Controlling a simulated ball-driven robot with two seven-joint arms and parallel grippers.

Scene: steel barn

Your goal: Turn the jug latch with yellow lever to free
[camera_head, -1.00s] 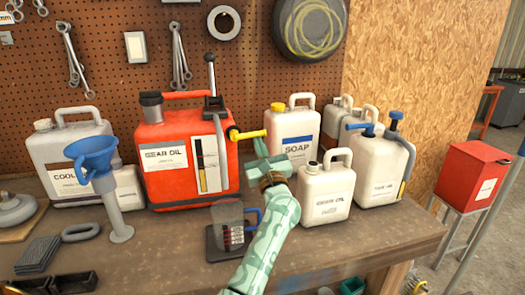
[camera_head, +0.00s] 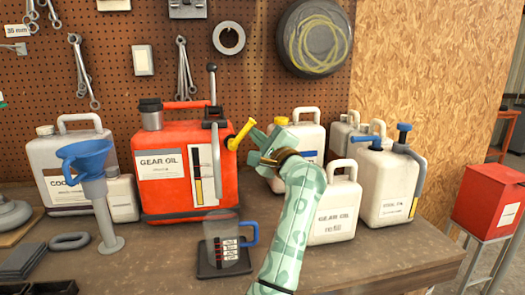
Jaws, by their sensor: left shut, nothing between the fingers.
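The red gear oil jug (camera_head: 160,205) stands on the bench with a grey pump column and a tall black-knobbed handle. The yellow lever (camera_head: 241,134) sticks out from the latch at the jug's upper right side and slants up to the right. My left gripper (camera_head: 254,139), pale green, is shut and empty just right of the lever. I cannot tell whether its tips touch the lever. My left arm hides part of the soap jug. My right gripper is not in view.
A white jug (camera_head: 333,213) stands close right of my arm, and a blue-topped jug (camera_head: 383,187) beyond it. A clear measuring cup (camera_head: 222,240) stands in front of the red jug. A blue funnel (camera_head: 86,160) is at left. The pegboard (camera_head: 265,85) is behind.

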